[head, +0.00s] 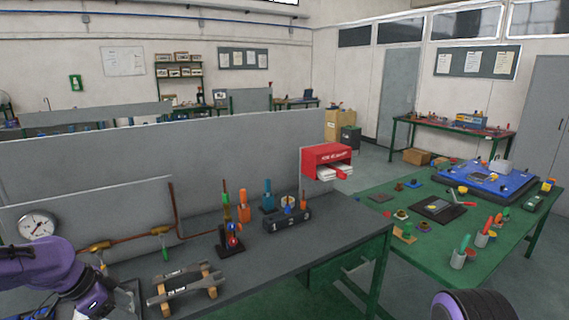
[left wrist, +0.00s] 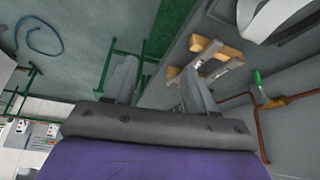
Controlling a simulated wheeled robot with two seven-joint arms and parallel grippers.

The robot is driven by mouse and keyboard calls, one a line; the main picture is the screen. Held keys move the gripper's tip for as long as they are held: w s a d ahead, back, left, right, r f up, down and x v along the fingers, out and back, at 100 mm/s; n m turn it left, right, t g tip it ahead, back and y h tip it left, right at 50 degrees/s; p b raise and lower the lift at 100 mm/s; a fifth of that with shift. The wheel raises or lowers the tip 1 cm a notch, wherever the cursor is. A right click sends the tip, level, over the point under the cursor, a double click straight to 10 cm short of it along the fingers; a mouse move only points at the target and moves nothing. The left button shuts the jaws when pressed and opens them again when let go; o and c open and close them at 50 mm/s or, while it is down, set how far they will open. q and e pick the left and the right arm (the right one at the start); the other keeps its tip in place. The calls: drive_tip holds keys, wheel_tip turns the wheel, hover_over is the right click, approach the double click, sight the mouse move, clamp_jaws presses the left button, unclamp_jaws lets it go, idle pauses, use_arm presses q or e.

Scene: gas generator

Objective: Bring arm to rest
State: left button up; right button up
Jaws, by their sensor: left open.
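My left arm (head: 40,265), purple, comes in from the left edge of the head view, beside the grey workbench's left end. In the left wrist view my left gripper (left wrist: 160,82) has its two grey fingers apart, with nothing between them. A metal piece on wooden blocks (head: 185,288) lies on the bench just right of the arm; it also shows beyond the fingers in the left wrist view (left wrist: 212,62). A dark rounded part of my right arm (head: 475,306) shows at the bottom right of the head view. My right gripper is out of view.
A pressure gauge (head: 37,226) and copper pipe with a green-handled valve (head: 161,240) stand behind the arm. A green table (head: 375,222) carries several tools. The bench's front middle is clear.

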use_arm(q)
drive_tip(key=w+d+f+n+t+y, duration=0.25)
drive_tip(key=w+n+t, duration=0.3)
drive_tip(key=n, duration=0.45)
drive_tip(key=s+f+n+y+b, duration=0.2)
drive_tip(key=s+f+n, duration=0.2)
drive_tip(key=f, duration=0.4)
drive_tip(key=s+f+n+y+b, duration=0.15)
drive_tip(key=s+f+n, duration=0.25)
drive_tip(key=f, duration=0.4)
drive_tip(key=s+d+f+g, duration=0.1)
drive_tip(key=s+f+g, duration=0.1)
drive_tip(key=s+f, duration=0.3)
drive_tip(key=s+d+f+m+g+y+b, duration=0.1)
drive_tip(key=s+f, duration=0.5)
drive_tip(key=s, duration=0.6)
drive_tip(key=s+d+f+g+b, duration=0.1)
drive_tip(key=s+f+g, duration=0.2)
drive_tip(key=s, duration=0.6)
wheel_tip(320, 180, down, 3)
drive_tip(key=shift+d+r, duration=0.15)
drive_tip(key=shift+r, duration=0.05)
use_arm(e)
drive_tip(key=f, duration=0.6)
drive_tip(key=shift+w, duration=0.35)
